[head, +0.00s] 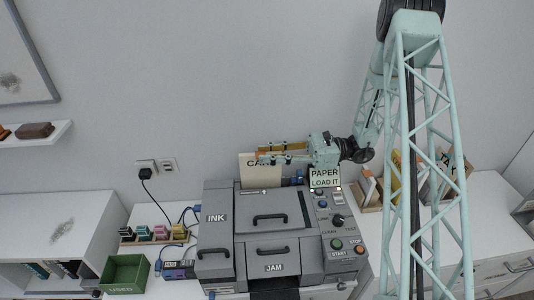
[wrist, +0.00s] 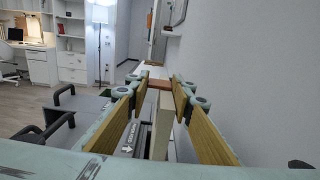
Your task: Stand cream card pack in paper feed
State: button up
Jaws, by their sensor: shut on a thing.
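In the wrist view the pack (wrist: 162,128) shows edge-on between the wooden finger pads (wrist: 152,122). The pack's lower edge meets the printer's back edge in the head view; I cannot tell whether it sits in the paper feed or behind it. The feed opening is hidden.
A green USED bin (head: 127,274) and several coloured ink blocks (head: 160,231) stand left of the printer, with loose cables nearby. Wooden holders with packs (head: 371,190) stand to the right. The wall is close behind the printer.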

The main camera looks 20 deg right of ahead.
jog(key=shift+f, duration=0.65)
jog(key=shift+f+b, duration=0.1)
jog(key=shift+b, duration=0.2)
jog(key=o, duration=0.9)
jog(key=shift+d, duration=0.2)
jog(key=shift+v, duration=5.85)
jog(key=shift+a, duration=0.1)
